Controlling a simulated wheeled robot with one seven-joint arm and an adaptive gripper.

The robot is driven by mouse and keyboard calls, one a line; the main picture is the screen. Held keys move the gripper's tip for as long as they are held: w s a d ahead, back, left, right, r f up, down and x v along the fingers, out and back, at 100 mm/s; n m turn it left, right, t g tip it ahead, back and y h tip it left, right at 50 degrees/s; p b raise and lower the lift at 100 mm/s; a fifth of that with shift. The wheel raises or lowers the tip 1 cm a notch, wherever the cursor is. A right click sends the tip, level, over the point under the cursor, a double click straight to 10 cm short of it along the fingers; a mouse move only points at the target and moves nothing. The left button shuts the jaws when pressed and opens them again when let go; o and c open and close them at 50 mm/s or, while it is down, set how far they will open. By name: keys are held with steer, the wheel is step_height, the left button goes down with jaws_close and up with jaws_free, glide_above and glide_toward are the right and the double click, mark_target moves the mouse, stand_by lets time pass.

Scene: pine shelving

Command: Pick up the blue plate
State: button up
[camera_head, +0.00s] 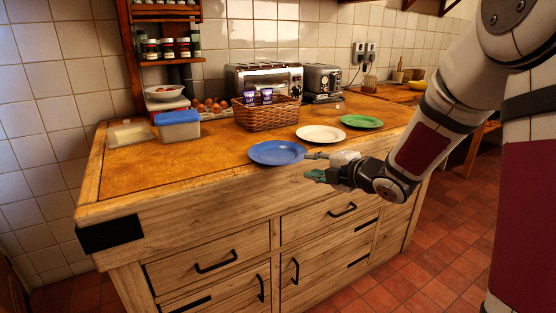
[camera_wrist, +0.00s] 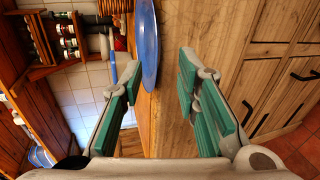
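The blue plate (camera_head: 276,153) lies flat on the wooden worktop at its front edge. In the wrist view the blue plate (camera_wrist: 148,45) shows nearly edge-on, in line with the gap between the fingers. My gripper (camera_head: 311,165) is just right of the plate's rim at the front edge of the worktop. In the wrist view my gripper (camera_wrist: 160,75) is open, with green-padded fingers apart and nothing held. One finger is above the worktop level, the other lower by the front. I cannot tell whether the rim is between the fingertips.
A white plate (camera_head: 321,134) and a green plate (camera_head: 361,121) lie to the right on the worktop (camera_head: 215,157). A wicker basket (camera_head: 265,116) stands behind the blue plate, with toasters (camera_head: 322,82) farther back. A blue-lidded box (camera_head: 178,126) is to the left. Drawer handles (camera_head: 216,263) stick out below.

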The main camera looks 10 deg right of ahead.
mark_target(294, 161)
steer(key=b+x, duration=0.1)
steer(key=x, duration=0.8)
steer(key=shift+r, duration=0.15)
jaws_close()
